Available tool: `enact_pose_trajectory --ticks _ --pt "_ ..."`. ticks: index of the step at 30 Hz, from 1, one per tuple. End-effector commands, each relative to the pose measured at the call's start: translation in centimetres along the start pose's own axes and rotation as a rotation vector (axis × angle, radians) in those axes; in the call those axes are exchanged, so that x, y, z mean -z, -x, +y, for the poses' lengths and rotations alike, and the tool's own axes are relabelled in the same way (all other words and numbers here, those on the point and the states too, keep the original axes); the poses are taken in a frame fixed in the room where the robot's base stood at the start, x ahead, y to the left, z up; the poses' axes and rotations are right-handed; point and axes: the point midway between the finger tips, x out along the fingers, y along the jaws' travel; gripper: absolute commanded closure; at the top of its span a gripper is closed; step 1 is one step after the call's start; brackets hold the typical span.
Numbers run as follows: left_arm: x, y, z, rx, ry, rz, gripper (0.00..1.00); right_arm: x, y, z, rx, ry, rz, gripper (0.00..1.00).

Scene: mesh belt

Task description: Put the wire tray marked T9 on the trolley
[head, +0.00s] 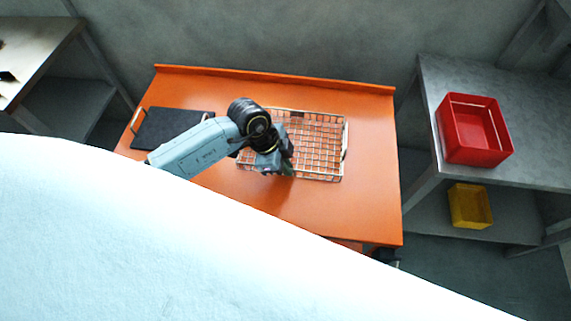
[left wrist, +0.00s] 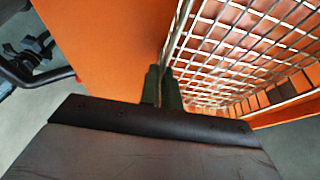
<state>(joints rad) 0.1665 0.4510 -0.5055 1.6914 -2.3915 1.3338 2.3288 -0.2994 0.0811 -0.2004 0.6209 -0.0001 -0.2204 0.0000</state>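The trolley (head: 350,215) has an orange top with a raised back edge. The wire tray (head: 335,180), a pale wire mesh basket, is over its middle; it seems to lie on the top. The tray also fills the upper right of the left wrist view (left wrist: 225,45). A small dark tag shows at its far side, too small to read. My left gripper (head: 284,171) is at the tray's near left part, pointing down. In the left wrist view its fingers (left wrist: 161,88) are close together at the tray's rim wire and seem shut on it. My right gripper is not in view.
A dark flat board (head: 165,128) lies at the trolley's left. A grey bench (head: 435,85) at right holds a red bin (head: 475,150); a yellow bin (head: 468,207) is on its lower shelf. Another table (head: 35,45) stands far left. The trolley's front right is clear.

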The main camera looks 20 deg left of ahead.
Motion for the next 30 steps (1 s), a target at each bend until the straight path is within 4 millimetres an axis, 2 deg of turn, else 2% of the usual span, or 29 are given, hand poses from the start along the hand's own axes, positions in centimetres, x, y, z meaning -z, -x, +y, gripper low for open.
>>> enact_pose_trajectory --ticks 9,15,25,30 --pt "0.0 -0.2 -0.1 0.003 -0.002 0.002 1.0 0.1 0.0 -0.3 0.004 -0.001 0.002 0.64" --pt "-0.1 -0.2 0.0 0.001 -0.001 0.001 0.74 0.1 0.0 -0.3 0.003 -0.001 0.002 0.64" --pt "0.1 0.2 -0.1 0.002 -0.002 0.001 0.74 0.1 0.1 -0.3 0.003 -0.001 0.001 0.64" --pt "0.1 2.6 -0.1 0.003 -0.003 0.001 0.74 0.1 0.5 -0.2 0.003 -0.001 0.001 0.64"
